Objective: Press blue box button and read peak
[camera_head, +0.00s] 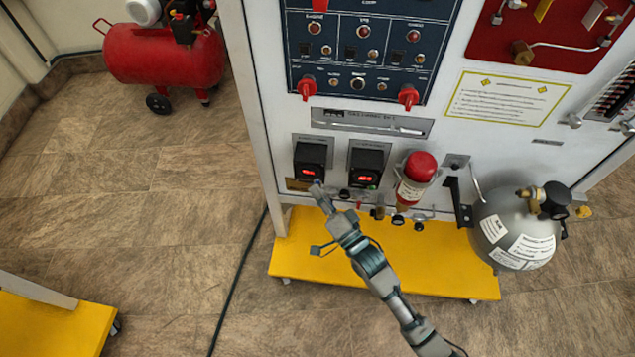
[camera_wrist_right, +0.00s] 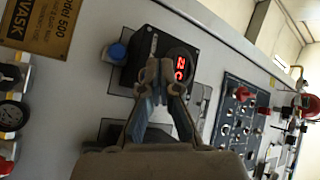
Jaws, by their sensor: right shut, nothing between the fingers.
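A black display box (camera_head: 311,157) with lit red digits sits low on the white trainer panel, left of a second similar box (camera_head: 367,166). In the right wrist view the nearer box (camera_wrist_right: 140,75) shows red digits partly covered by my fingers, so the full reading is not legible. A round blue button (camera_wrist_right: 117,52) sits at its edge, left of my fingertips. My right gripper (camera_wrist_right: 162,70) is shut and empty, its tips in front of the box; contact cannot be told. In the head view the right gripper (camera_head: 326,195) is just below the left box. My left gripper is out of view.
A brass plate (camera_wrist_right: 42,25) is beside the blue button. A red-capped cylinder (camera_head: 416,178), small gauges and a grey tank (camera_head: 515,228) are to the right. The yellow base (camera_head: 430,262) juts out below.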

